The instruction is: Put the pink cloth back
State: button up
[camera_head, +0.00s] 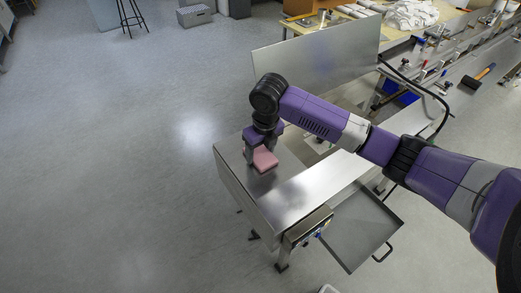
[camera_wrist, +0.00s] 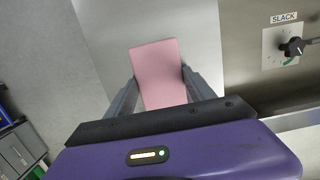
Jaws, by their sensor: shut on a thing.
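The pink cloth (camera_head: 265,160) is a folded, flat block at the end of my arm, over the left part of the steel table top (camera_head: 290,201). In the wrist view the pink cloth (camera_wrist: 157,70) sits between the two fingers of my gripper (camera_wrist: 161,90). My gripper (camera_head: 257,150) is shut on it and points down. I cannot tell whether the cloth touches the steel surface below it.
A steel panel (camera_head: 315,60) stands upright behind the table. An open tray or drawer (camera_head: 362,228) juts out at the front right. A knob marked SLACK (camera_wrist: 293,47) is at the right in the wrist view.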

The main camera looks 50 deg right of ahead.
jog(key=shift+f, duration=0.2)
jog(key=o, duration=1.3)
jog(key=shift+r, duration=0.1)
